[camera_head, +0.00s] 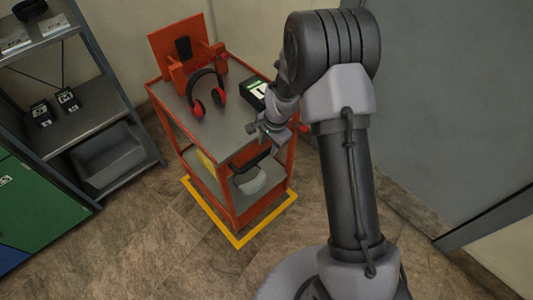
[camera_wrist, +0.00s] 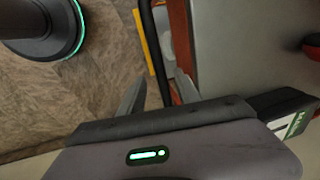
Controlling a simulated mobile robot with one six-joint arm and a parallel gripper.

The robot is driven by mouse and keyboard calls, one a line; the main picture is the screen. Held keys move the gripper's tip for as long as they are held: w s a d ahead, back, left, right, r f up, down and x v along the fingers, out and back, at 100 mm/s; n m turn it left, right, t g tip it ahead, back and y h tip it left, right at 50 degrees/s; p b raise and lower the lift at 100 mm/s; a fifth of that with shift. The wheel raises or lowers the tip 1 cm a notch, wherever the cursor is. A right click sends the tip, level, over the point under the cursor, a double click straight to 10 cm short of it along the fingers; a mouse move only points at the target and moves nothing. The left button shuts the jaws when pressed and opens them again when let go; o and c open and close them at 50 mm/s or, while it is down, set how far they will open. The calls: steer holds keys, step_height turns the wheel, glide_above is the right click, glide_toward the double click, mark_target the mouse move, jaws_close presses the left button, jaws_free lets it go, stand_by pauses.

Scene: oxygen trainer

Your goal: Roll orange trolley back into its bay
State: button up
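The orange trolley (camera_head: 229,185) has grey shelves and stands upright beside the back wall. A yellow floor outline (camera_head: 266,220) shows along its near sides; the trolley's visible lower frame lies just inside these lines, and the far side is hidden. A black handle bar (camera_wrist: 150,45) runs along the trolley's near side; it also shows in the head view (camera_head: 252,160). My gripper (camera_head: 264,137) is at the trolley's near top edge. In the wrist view my gripper (camera_wrist: 160,78) has its fingers apart, one on each side of the bar, with gaps visible.
Red-black headphones (camera_head: 208,92) and a black-green box (camera_head: 254,93) are on the trolley top. A white rounded item (camera_head: 252,180) sits lower inside. A grey shelf unit (camera_head: 90,125) stands left, a grey wall (camera_head: 450,90) right. Floor in front is clear.

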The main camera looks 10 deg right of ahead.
mark_target(266, 152)
steer(key=f, duration=0.2)
steer(key=f+b, duration=0.1)
steer(key=shift+w+a+f, duration=0.2)
steer(key=shift+w+f, duration=0.15)
steer(key=shift+f, duration=0.05)
jaws_close()
stand_by(1.1)
